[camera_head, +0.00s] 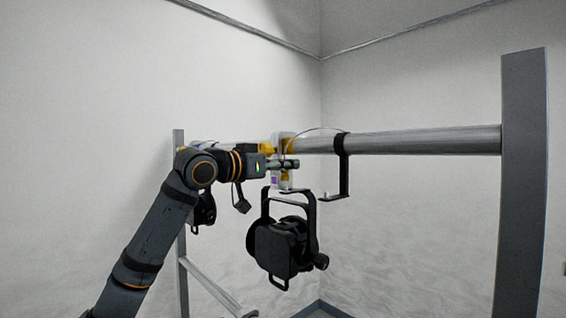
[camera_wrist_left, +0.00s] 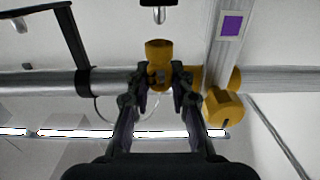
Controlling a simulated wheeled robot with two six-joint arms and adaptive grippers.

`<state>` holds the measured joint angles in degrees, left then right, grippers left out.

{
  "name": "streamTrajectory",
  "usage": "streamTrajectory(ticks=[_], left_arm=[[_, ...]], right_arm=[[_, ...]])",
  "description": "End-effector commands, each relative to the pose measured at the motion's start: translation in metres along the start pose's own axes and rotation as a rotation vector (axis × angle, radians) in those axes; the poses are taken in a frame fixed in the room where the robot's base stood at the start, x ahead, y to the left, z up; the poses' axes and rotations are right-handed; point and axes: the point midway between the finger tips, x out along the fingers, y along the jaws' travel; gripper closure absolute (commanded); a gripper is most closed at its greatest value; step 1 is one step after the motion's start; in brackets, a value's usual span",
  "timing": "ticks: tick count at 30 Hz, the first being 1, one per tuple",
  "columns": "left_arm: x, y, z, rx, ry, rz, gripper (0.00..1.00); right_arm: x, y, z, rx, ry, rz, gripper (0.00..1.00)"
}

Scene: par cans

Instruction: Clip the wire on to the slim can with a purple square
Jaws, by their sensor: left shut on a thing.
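The purple square (camera_head: 275,181) shows on a pale upright strip just below my left gripper in the head view. It is clearer in the left wrist view (camera_wrist_left: 232,25), at the upper right. A black can (camera_head: 283,245) hangs in its yoke below the rail; whether it bears the square I cannot tell. A thin wire (camera_head: 308,130) arcs over the rail, and its loop shows in the left wrist view (camera_wrist_left: 104,116). My left gripper (camera_head: 290,163) is at the rail, its fingers (camera_wrist_left: 162,75) shut, seemingly on the wire's end, beside yellow clamp parts (camera_wrist_left: 158,50). The fingers partly hide the held piece.
The metal rail (camera_head: 420,141) runs across to a wide grey post (camera_head: 522,180) at the right. A black bracket (camera_head: 343,168) hangs from it, right of the can. Another black fixture (camera_head: 203,210) is partly behind my left arm. Below the rail at right is free room.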

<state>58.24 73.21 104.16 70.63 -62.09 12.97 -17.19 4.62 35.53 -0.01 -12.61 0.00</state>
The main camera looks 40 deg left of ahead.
Motion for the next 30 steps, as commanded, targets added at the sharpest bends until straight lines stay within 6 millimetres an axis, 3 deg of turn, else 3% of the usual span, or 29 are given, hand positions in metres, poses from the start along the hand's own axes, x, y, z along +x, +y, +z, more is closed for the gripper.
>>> streamTrajectory(ticks=[30], left_arm=[[0.0055,-0.0007,0.0053,0.0,-0.001,0.0,1.0]], right_arm=[[0.0009,-0.0003,0.0001,0.0,0.0,0.0,0.6]])
